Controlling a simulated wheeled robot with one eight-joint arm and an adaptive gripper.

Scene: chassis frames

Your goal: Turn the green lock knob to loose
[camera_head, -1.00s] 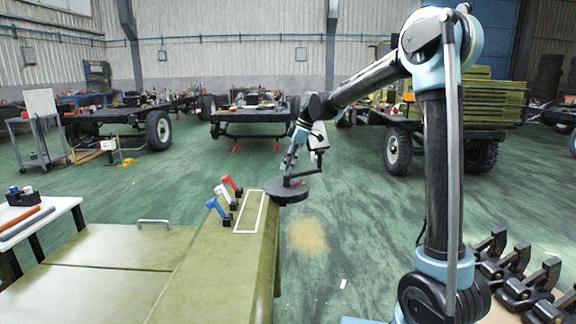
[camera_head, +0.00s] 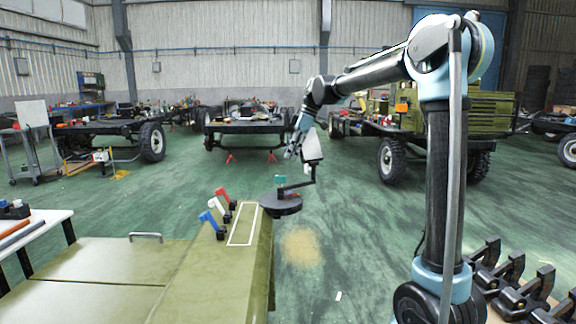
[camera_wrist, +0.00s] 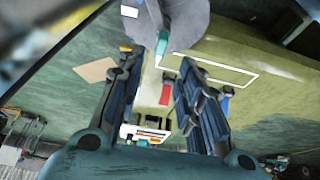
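The green lock knob (camera_head: 281,180) stands up from the dark round disc (camera_head: 284,206) at the corner of the olive deck. A crank arm with a pale upright grip (camera_head: 312,148) joins the disc. My gripper (camera_head: 291,153) hangs just above the knob, apart from it in the head view. In the wrist view my gripper (camera_wrist: 173,57) has its two dark fingers spread. A teal piece, likely the knob (camera_wrist: 180,52), shows near the fingertips against the grey disc (camera_wrist: 184,20). I see no clear contact, and the knob's exact turn cannot be read.
Red (camera_head: 222,194), white (camera_head: 215,204) and blue (camera_head: 209,218) levers stand beside a white outlined rectangle (camera_head: 231,241) on the deck (camera_head: 190,290), left of the disc. Open green floor lies beyond. Black linked parts (camera_head: 515,285) lie at the right.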

